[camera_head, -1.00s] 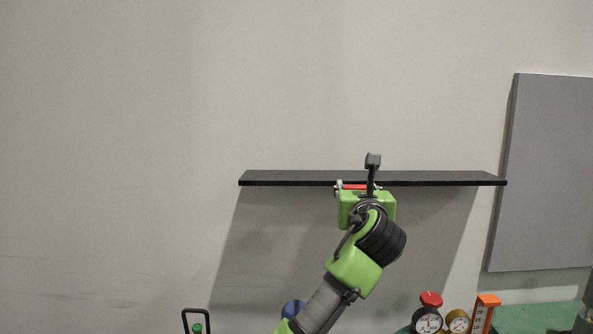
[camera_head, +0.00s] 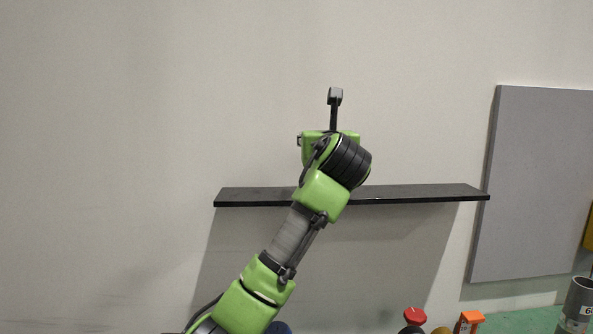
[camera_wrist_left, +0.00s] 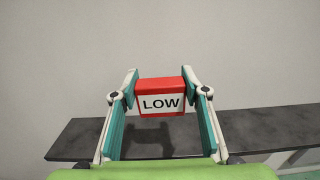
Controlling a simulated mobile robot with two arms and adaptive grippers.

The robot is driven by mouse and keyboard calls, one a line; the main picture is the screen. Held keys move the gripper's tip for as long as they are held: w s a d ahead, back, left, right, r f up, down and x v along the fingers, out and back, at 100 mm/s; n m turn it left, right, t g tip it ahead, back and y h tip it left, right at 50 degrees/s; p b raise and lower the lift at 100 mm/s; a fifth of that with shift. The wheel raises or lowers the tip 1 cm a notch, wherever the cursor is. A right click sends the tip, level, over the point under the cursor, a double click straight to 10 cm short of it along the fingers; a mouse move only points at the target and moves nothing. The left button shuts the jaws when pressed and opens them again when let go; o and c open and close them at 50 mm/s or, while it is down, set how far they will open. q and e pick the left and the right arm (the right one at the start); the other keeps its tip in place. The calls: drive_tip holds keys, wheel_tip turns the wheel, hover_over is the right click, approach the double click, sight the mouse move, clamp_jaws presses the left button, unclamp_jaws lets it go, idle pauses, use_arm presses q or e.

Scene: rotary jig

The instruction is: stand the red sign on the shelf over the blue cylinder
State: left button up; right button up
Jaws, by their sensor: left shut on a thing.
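The red sign (camera_wrist_left: 160,96) has a white face reading "LOW". In the left wrist view my left gripper (camera_wrist_left: 160,92) is shut on it, one finger at each side. In the head view the gripper (camera_head: 330,142) is above the shelf line, and the wrist hides the sign and fingers. The black shelf (camera_head: 425,193) runs across the wall; in the left wrist view the shelf (camera_wrist_left: 75,140) lies beyond and below the sign, which appears apart from it. A blue round thing, probably the blue cylinder (camera_head: 279,328), barely shows at the bottom edge. My right gripper is out of view.
The shelf top looks clear on both sides of my arm. A grey panel (camera_head: 535,185) is on the wall at right. A red knob (camera_head: 415,315), an orange-topped block (camera_head: 470,319) and a grey cylinder (camera_head: 577,305) are low at the right, on or near a green surface.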

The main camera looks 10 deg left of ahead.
use_arm(q)
drive_tip(key=a+f, duration=0.1)
drive_tip(key=w+a+f+p, duration=0.1)
drive_tip(key=a+f, duration=0.2)
drive_tip(key=f, duration=0.1)
drive_tip(key=shift+w+a+f, duration=0.2)
drive_tip(key=shift+w+a, duration=0.05)
drive_tip(key=shift+w, duration=0.1)
drive_tip(key=f+p, duration=0.2)
drive_tip(key=f, duration=0.1)
drive_tip(key=shift+w+a+f, duration=0.2)
drive_tip(key=shift+a+f, duration=0.1)
drive_tip(key=shift+a, duration=0.1)
drive_tip(key=shift+s+d+f, duration=0.1)
drive_tip(key=shift+f, duration=0.05)
drive_tip(key=shift+f, duration=0.1)
drive_tip(key=o, duration=1.1)
